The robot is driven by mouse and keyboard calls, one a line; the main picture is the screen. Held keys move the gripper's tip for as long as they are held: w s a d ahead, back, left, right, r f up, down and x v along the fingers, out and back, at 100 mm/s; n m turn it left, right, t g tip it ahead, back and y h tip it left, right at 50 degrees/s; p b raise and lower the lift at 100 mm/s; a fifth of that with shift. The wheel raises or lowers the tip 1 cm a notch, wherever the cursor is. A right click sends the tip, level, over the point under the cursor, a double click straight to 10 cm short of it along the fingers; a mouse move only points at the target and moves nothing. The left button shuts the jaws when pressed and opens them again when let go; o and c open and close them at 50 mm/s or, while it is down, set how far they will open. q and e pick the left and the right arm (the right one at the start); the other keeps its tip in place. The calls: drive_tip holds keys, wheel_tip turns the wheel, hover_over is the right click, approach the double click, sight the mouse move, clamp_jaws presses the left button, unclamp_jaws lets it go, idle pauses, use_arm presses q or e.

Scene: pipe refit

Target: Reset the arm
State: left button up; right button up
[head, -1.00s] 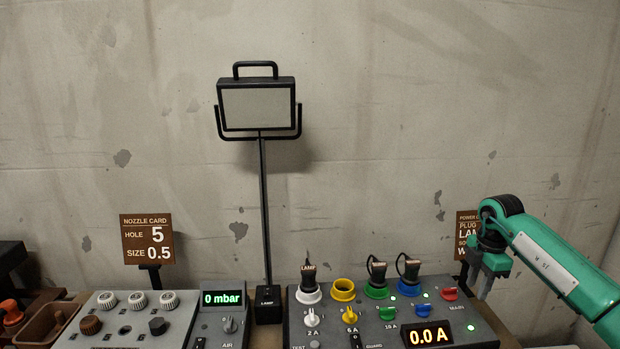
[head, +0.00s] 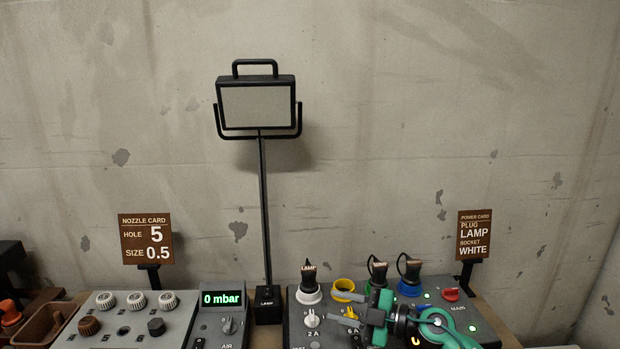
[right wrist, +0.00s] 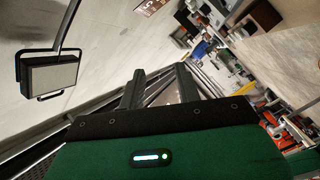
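My right gripper (head: 332,308) is over the front of the power panel (head: 490,322), pointing left, with its green wrist behind it at the right. Its two grey fingers are apart with nothing seen between them. In the right wrist view the fingers (right wrist: 158,84) also stand apart and empty. The arm hides part of the panel's display and switches. The black LAMP plug (head: 309,282) stands upright in the white socket (head: 309,297). The yellow socket (head: 343,288) beside it is empty. My left gripper is not in view.
A work lamp (head: 257,105) on a tall pole stands behind the panels. An air unit (head: 222,298) reads 0 mbar. A nozzle panel (head: 95,325) with knobs is at the left. A nozzle card (head: 146,239) and a power card (head: 475,234) stand at the back. The space above the panels is open.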

drive_tip(key=s+d+f+m+t+h, duration=0.4)
drive_tip(key=s+d+f+m+h, duration=0.25)
drive_tip(key=m, duration=0.45)
drive_tip(key=s+d+f+m+t+h, duration=0.45)
drive_tip(key=d+m+h, duration=0.35)
drive_tip(key=m+h, duration=0.25)
drive_tip(key=s+f+g, duration=0.4)
drive_tip(key=s, duration=0.5)
drive_tip(key=s+d+f+g+y, duration=0.1)
drive_tip(key=s+f+g, duration=0.3)
drive_tip(key=s, duration=0.4)
drive_tip(key=s+f+g, duration=0.3)
drive_tip(key=s+g, duration=0.1)
drive_tip(key=s, duration=0.5)
wheel_tip(320, 180, down, 30)
drive_tip(key=g, duration=0.1)
drive_tip(key=s+d+f, duration=0.2)
drive_tip(key=s+f, duration=0.7)
drive_tip(key=f, duration=0.1)
drive_tip(key=s+d+f+g, duration=0.1)
drive_tip(key=s+f, duration=0.9)
drive_tip(key=shift+s+d, duration=0.3)
drive_tip(key=shift+d, duration=0.1)
